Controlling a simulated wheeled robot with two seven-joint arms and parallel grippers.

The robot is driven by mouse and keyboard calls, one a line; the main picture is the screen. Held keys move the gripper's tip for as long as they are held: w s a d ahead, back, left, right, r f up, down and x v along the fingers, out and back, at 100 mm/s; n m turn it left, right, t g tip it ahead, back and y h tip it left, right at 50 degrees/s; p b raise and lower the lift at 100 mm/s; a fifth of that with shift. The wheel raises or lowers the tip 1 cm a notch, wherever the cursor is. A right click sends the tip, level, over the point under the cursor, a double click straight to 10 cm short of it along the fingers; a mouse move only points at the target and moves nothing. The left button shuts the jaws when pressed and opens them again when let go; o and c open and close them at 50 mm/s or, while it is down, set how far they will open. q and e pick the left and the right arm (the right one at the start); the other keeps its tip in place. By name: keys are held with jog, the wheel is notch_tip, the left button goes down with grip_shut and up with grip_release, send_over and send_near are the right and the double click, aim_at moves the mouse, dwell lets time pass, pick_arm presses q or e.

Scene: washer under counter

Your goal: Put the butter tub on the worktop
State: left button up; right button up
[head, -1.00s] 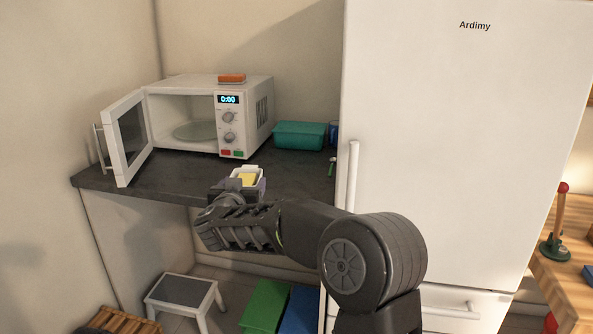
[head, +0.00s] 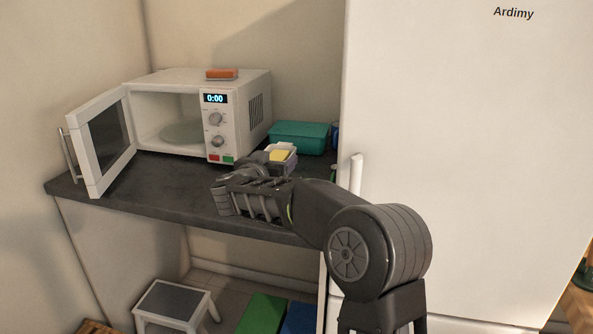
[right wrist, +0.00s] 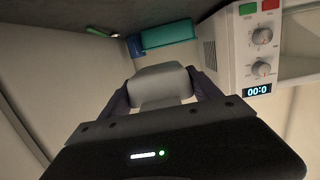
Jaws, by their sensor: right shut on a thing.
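The butter tub (head: 282,155) is a small white tub with yellow butter showing at its open top. In the head view it is over the worktop (head: 175,190), in front of the teal box. My right gripper (head: 277,163) is shut on the tub. In the right wrist view the tub (right wrist: 161,86) shows as a pale block between the two fingers of my right gripper (right wrist: 163,92). Whether the tub's base touches the worktop cannot be told. My left gripper is not in view.
A microwave (head: 229,108) with its door (head: 103,138) open to the left stands on the worktop, an orange item (head: 222,73) on top. The teal box (head: 298,137) is behind the tub. A white fridge (head: 450,130) borders the right. The worktop's front left is clear.

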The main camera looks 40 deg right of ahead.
jog(key=shift+s+a+r, duration=0.1)
jog(key=shift+a+r, duration=0.1)
notch_tip(320, 180, down, 5)
jog(key=shift+r+b, duration=0.1)
jog(key=shift+b, duration=0.5)
jog(key=shift+f+b, duration=0.55)
jog(key=shift+f, duration=2.1)
jog(key=shift+f, duration=0.2)
jog(key=o, duration=1.7)
jog(key=shift+c, duration=0.2)
